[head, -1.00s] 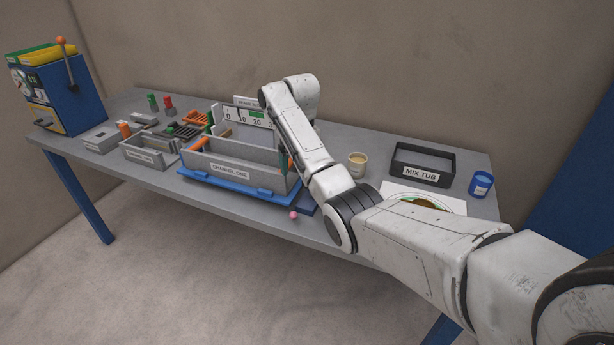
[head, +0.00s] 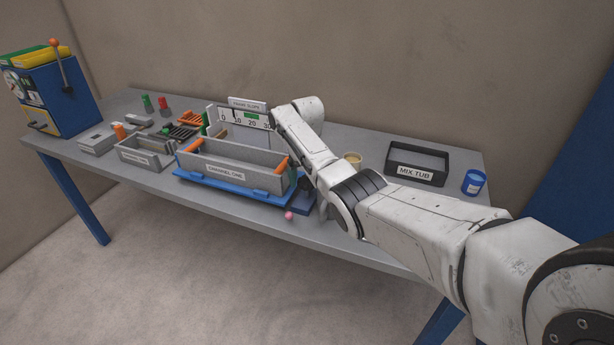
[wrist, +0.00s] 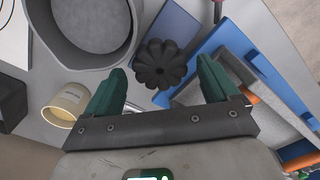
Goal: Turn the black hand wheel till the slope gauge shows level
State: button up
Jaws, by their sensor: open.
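The black hand wheel (wrist: 160,63), with a lobed rim, shows in the wrist view just beyond and between the fingertips. My gripper (wrist: 162,72) is open, with one green finger on each side of the wheel's near edge. I cannot tell whether they touch it. In the head view my arm hides most of the gripper. The slope gauge (head: 228,116) stands behind the grey CHANNEL ONE trough (head: 230,171), with a number scale and a green band. Its pointer is too small to read. The trough sits on a blue base (head: 215,188).
A round grey container (wrist: 62,22) and a cream cup (wrist: 65,104) are close to the gripper's left. The MIX TUB (head: 418,178) and a blue cup (head: 474,182) stand at the right. A pink ball (head: 289,216) is near the table's front edge.

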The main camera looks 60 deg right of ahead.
jog(key=shift+f, duration=0.4)
jog(key=shift+c, duration=0.3)
jog(key=c, duration=1)
